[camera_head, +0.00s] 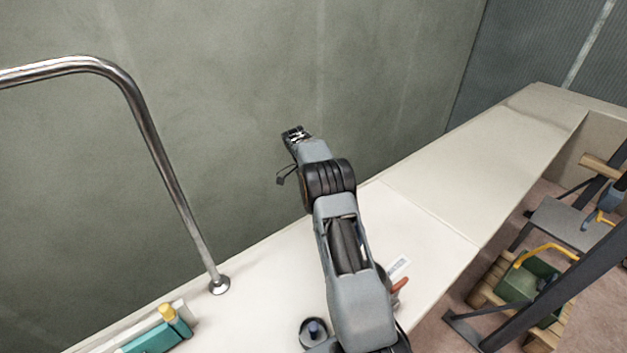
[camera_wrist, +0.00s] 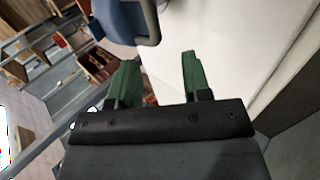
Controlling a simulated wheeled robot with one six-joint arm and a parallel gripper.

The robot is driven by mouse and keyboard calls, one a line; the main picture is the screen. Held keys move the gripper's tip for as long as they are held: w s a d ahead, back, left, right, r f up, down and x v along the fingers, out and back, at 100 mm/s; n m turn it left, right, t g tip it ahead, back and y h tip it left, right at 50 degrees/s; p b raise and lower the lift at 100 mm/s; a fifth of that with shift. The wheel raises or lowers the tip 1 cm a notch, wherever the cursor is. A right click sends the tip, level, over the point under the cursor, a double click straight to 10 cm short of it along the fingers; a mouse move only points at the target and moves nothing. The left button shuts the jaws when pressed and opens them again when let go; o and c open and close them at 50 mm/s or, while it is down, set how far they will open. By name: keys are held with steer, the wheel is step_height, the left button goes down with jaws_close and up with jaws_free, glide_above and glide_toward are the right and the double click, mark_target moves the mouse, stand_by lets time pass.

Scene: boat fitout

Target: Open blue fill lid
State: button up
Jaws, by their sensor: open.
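A small round dark fitting with a blue middle (camera_head: 314,329) sits on the white deck at the bottom of the head view, just left of my arm. It may be the blue fill lid; whether it is open is too small to tell. My gripper (camera_head: 296,134) is up in front of the grey wall, well apart from it. In the wrist view my gripper's green fingers (camera_wrist: 159,72) stand apart with nothing between them. A blue body with a grey loop (camera_wrist: 124,20) shows beyond them; I cannot tell what it is.
A steel rail (camera_head: 165,165) rises from the white deck (camera_head: 440,215) at left. A teal and yellow item (camera_head: 160,332) lies at the front. A red-handled item (camera_head: 399,285) and a label (camera_head: 398,267) are right of my arm. A green case (camera_head: 530,278) stands beyond the deck edge.

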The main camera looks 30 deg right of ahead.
steer(key=p+v, duration=0.5)
steer(key=shift+a+p, duration=0.1)
steer(key=shift+p, duration=0.25)
steer(key=shift+w, duration=0.1)
stand_by(0.5)
